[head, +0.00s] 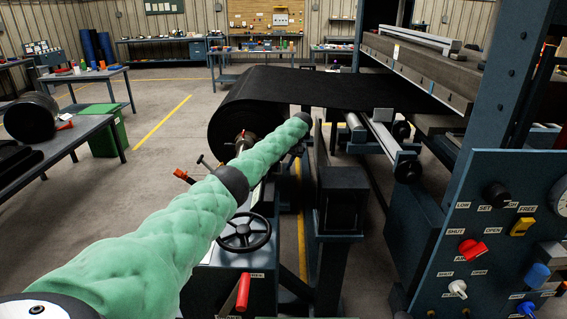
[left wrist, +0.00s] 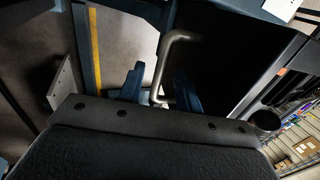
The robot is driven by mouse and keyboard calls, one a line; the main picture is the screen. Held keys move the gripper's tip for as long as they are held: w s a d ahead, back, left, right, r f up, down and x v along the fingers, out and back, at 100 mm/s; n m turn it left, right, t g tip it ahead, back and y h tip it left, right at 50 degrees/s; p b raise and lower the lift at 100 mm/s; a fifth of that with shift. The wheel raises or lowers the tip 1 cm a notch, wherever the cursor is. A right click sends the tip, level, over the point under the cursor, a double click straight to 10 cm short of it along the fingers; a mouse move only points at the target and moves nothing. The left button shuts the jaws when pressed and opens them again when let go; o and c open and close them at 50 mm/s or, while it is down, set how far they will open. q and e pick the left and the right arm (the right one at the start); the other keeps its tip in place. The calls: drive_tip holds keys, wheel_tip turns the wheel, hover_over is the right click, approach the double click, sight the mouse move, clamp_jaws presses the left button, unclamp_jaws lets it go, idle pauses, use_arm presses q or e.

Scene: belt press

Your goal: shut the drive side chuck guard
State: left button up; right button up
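My left arm reaches across the head view to the near end of the black belt roll (head: 262,100). My left gripper (head: 304,117) is at its far end, with its fingers hardly visible there. In the left wrist view, the two blue fingers of my left gripper (left wrist: 160,88) stand apart. A bent grey metal handle (left wrist: 164,60) lies between them, and I cannot tell whether they touch it. The handle runs beside a large black panel (left wrist: 225,45), which may be the chuck guard. How far the guard is open is unclear. My right gripper is not in view.
A dark box on a post (head: 343,200) stands below the gripper. A handwheel (head: 243,232) and red-handled lever (head: 243,291) are under my arm. A control panel (head: 500,235) with knobs fills the right. Open floor (head: 170,150) lies left of the roll.

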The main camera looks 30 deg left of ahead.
use_arm(q)
drive_tip(key=shift+a+f, duration=0.1)
drive_tip(key=shift+f, duration=0.25)
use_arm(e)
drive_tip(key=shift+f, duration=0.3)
use_arm(q)
clamp_jaws()
drive_tip(key=shift+r, duration=0.15)
